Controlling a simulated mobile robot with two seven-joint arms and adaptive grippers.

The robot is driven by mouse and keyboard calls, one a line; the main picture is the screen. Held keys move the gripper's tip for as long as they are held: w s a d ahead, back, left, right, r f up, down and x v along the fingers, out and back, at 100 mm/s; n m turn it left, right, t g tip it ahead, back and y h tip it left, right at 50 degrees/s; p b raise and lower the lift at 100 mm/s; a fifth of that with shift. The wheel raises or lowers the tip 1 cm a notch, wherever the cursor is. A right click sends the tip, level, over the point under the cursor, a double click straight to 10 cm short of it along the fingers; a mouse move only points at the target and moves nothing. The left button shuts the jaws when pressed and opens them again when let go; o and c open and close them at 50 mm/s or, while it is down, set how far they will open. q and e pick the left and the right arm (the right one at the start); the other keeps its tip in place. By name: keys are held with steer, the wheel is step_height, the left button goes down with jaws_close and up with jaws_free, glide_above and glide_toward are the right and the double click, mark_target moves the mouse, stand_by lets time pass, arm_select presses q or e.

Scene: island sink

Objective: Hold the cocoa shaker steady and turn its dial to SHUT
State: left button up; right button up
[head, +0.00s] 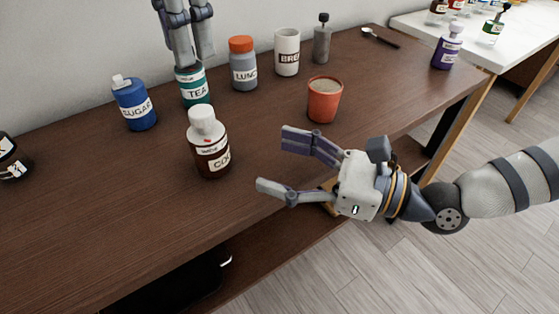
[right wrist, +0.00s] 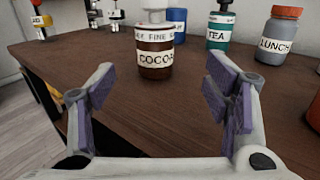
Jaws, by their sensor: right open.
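The cocoa shaker (head: 211,160) is a dark brown jar with a pale label and a white top. It stands upright near the front of the brown table, and in the right wrist view it (right wrist: 157,60) is ahead, between my spread fingers. The dial marking cannot be read. My right gripper (head: 278,164) is open and empty, to the right of the shaker and apart from it. My left gripper (head: 194,58) points down at the back, over the top of the teal TEA jar (head: 194,87). Whether its fingers touch the jar or are closed is unclear.
A blue SUGAR bottle (head: 134,104), an orange-lidded LUNCH jar (head: 243,66), a white mug (head: 287,52), a grey bottle (head: 322,42) and a red cup (head: 324,100) stand behind the shaker. A dark jar (head: 12,158) is at far left. The table (head: 120,210) is clear in front.

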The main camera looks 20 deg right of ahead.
mark_target(226, 150)
steer(key=x, duration=1.2)
steer(key=shift+s+a+f, duration=0.15)
steer(key=shift+a+f, duration=0.05)
steer(key=shift+a, duration=0.15)
steer(key=c, duration=1.3)
steer(key=shift+c, duration=0.2)
